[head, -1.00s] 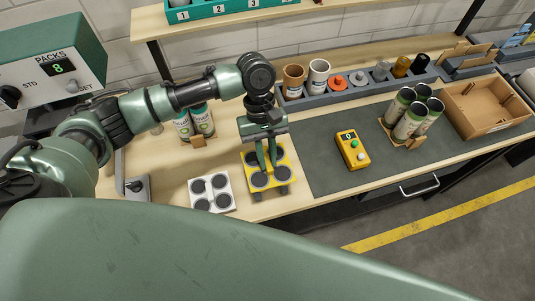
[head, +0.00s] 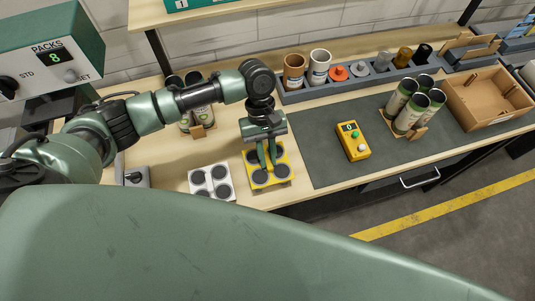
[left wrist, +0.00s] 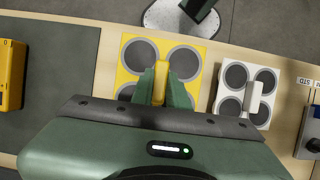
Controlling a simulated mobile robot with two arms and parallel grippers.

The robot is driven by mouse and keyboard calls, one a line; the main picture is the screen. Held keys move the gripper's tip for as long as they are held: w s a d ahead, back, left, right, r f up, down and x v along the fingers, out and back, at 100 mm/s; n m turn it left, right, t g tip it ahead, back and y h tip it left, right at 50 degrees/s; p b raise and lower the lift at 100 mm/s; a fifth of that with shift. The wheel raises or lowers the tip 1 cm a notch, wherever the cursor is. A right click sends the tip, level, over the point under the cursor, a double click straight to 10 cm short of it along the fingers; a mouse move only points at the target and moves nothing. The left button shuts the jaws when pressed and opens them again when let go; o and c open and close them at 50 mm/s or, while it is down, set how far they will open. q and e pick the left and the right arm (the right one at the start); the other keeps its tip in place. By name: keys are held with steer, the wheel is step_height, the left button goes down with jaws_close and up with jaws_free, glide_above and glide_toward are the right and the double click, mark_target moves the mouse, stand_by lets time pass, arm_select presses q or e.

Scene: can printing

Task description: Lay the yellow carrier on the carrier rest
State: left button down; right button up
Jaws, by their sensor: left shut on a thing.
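My left gripper (head: 267,162) is shut on the upright middle handle of the yellow carrier (head: 281,157). The carrier is a flat square plate with several round dark pads, near the table's front edge. In the left wrist view the fingers (left wrist: 163,88) pinch the yellow handle, and the carrier (left wrist: 136,40) lies level beneath them. The carrier rest is not clearly visible; the carrier covers the place below it. I cannot tell whether the carrier touches a support. My right gripper is not in view.
A white carrier (head: 212,182) with dark pads lies just left of the yellow one. A dark mat (head: 330,120) with a yellow counter device (head: 352,141) is to the right. Cans stand behind the left arm (head: 196,115) and on the mat (head: 409,110).

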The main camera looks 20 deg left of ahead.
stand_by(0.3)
arm_select(q)
steer(key=shift+p, duration=0.45)
steer(key=shift+f, duration=0.15)
stand_by(0.5)
steer(key=shift+f+b, duration=0.35)
steer(key=shift+f, duration=1.45)
steer(key=c, duration=1.3)
jaws_free()
steer(key=shift+r, duration=0.1)
